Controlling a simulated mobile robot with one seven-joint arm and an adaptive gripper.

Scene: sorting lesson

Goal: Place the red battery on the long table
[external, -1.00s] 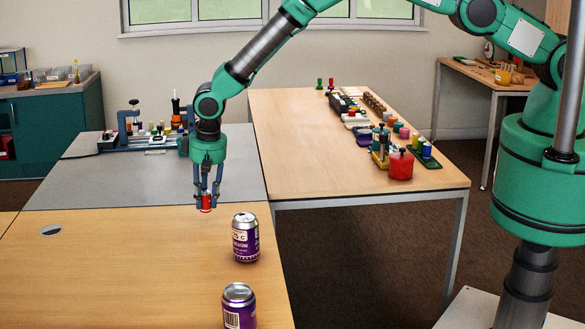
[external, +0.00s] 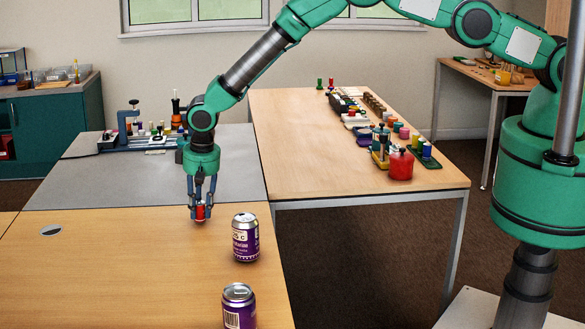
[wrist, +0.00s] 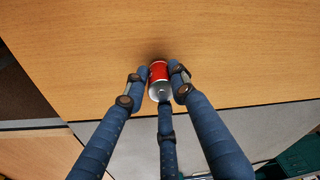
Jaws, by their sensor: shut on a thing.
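The red battery (external: 200,211) is a small upright cylinder with a silver end. In the wrist view the red battery (wrist: 158,72) sits between the fingers. My gripper (external: 200,208) is shut on it and points straight down; the gripper fingers (wrist: 160,82) press in from the sides. The battery is low over the wooden top of the front table (external: 110,260), close to its border with the grey section. A dark shadow lies beside it on the wood. I cannot tell whether its lower end touches the wood.
A purple can (external: 245,238) stands just right of my gripper, and a second purple can (external: 239,307) stands nearer the front. Another wooden table (external: 340,178) at right holds many small coloured items.

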